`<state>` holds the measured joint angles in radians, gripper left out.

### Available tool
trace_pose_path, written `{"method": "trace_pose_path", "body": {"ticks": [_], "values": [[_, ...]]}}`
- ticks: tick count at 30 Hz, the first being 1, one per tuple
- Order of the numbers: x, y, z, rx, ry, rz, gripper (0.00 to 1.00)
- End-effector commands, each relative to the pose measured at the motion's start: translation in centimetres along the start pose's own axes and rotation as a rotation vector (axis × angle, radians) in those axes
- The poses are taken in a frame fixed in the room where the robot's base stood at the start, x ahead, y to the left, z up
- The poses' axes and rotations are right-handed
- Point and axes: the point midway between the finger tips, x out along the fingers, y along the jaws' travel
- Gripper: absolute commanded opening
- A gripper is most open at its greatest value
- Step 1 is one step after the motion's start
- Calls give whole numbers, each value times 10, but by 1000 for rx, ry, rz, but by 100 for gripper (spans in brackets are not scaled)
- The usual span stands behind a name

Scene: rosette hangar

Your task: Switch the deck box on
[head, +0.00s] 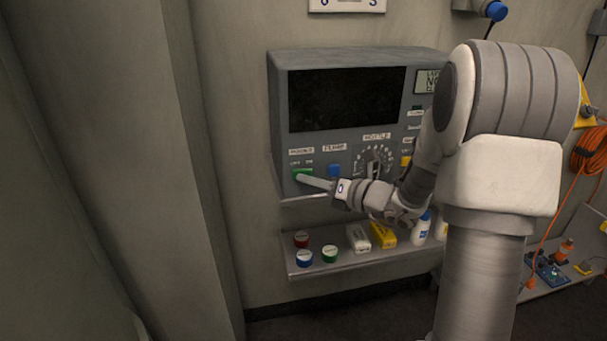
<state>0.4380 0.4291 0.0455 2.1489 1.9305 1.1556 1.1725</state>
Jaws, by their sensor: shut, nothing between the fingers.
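The deck box (276,100) is a grey box on the wall with a dark, blank screen (345,98). On its lower front sit a green switch (303,172) at the left under a small label, a blue button (334,170) beside it, and a round dial (375,160). My gripper (301,177) is shut and empty, its tip at the lower edge of the green switch. Whether it touches the switch I cannot tell. My arm hides the right part of the box front.
A shelf (300,268) below the box holds red, blue and green round pots (329,254), white and yellow boxes (383,236) and white bottles (421,228). An orange cable (590,150) hangs at the right. A wall column (165,160) stands at the left.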

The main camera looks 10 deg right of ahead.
Motion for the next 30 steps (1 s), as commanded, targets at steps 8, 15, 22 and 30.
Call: {"method": "trace_pose_path", "body": {"ticks": [8, 15, 22, 30], "values": [[3, 2, 7, -8, -15, 0, 0], [-2, 6, 4, -9, -16, 2, 0], [-3, 6, 5, -10, -18, 3, 0], [-19, 16, -8, -7, -15, 1, 0]]}}
